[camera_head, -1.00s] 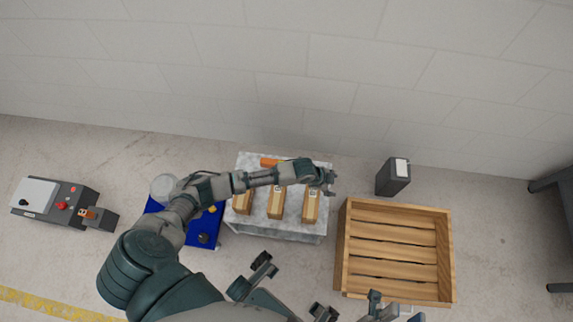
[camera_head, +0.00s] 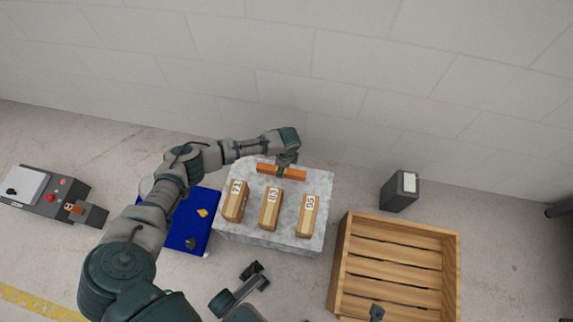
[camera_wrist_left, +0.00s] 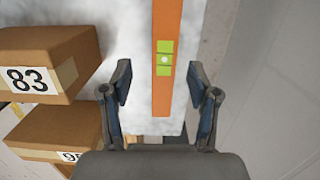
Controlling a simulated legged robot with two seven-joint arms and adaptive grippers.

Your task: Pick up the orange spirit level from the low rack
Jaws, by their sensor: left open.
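The orange spirit level (camera_head: 280,172) lies along the back of the grey low rack (camera_head: 265,235). In the left wrist view the level (camera_wrist_left: 167,75) runs lengthwise up the picture, with a green vial section and a round pale bubble window. My left gripper (camera_head: 287,162) is over the level in the head view. In the left wrist view its open fingers (camera_wrist_left: 168,88) stand on either side of the level, with gaps between each finger and the level. I cannot tell how far above the rack the fingertips are.
Three numbered brown blocks (camera_head: 270,210) stand on the rack in front of the level; one (camera_wrist_left: 50,60) is close to a finger. A slatted wooden crate (camera_head: 345,255) and a dark box (camera_head: 400,192) are to the right. A blue surface (camera_head: 185,225) holds small items at left.

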